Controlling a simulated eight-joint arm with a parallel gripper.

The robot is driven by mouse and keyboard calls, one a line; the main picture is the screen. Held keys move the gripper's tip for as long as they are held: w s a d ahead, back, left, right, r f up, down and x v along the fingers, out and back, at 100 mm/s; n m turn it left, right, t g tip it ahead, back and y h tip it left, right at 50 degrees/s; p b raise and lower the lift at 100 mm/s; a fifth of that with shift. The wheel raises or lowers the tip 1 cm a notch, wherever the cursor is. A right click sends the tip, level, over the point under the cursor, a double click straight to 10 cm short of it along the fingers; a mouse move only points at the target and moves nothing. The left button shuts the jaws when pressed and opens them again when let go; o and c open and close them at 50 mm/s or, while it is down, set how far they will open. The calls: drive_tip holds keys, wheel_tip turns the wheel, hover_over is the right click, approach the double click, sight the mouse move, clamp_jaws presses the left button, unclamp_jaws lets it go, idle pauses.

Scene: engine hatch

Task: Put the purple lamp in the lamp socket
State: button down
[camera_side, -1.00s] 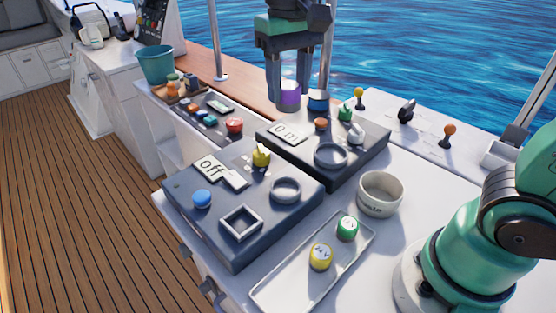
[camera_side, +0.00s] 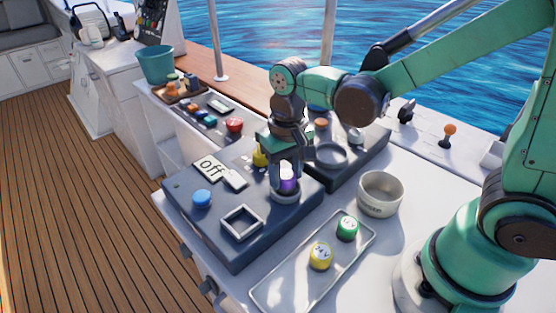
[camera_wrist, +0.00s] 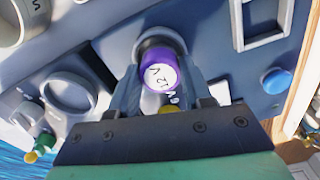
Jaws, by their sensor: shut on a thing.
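The purple lamp (camera_side: 289,185) is between the fingers of my gripper (camera_side: 287,184), which is shut on it. In the wrist view the lamp (camera_wrist: 161,69) shows its white face marked "12 V" between the fingertips (camera_wrist: 160,75). The round ring socket (camera_side: 286,197) on the near dark panel (camera_side: 190,225) is right under the lamp. The ring (camera_wrist: 160,35) is partly hidden behind the lamp in the wrist view. The lamp looks roughly upright at the ring; I cannot tell whether its base is inside or just above.
The near panel also carries a square frame (camera_side: 241,222), a blue button (camera_side: 201,198) and an "off" label (camera_side: 209,168). A second panel with a larger ring (camera_side: 331,155) stands behind. A white cup (camera_side: 380,194) and a tray (camera_side: 270,292) with yellow and green lamps are in front.

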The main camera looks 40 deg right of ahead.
sight(286, 174)
drive_tip(key=shift+f, duration=0.25)
drive_tip(key=shift+c, duration=1.9)
unclamp_jaws()
drive_tip(key=shift+f, duration=0.1)
wheel_tip(286, 174, up, 12)
drive_tip(key=s+d+f+n+t, duration=0.2)
drive_tip(key=d+f+t, duration=0.2)
drive_tip(key=t, duration=0.3)
drive_tip(key=shift+s+d+f+n, duration=0.25)
drive_tip(key=shift+n, duration=0.05)
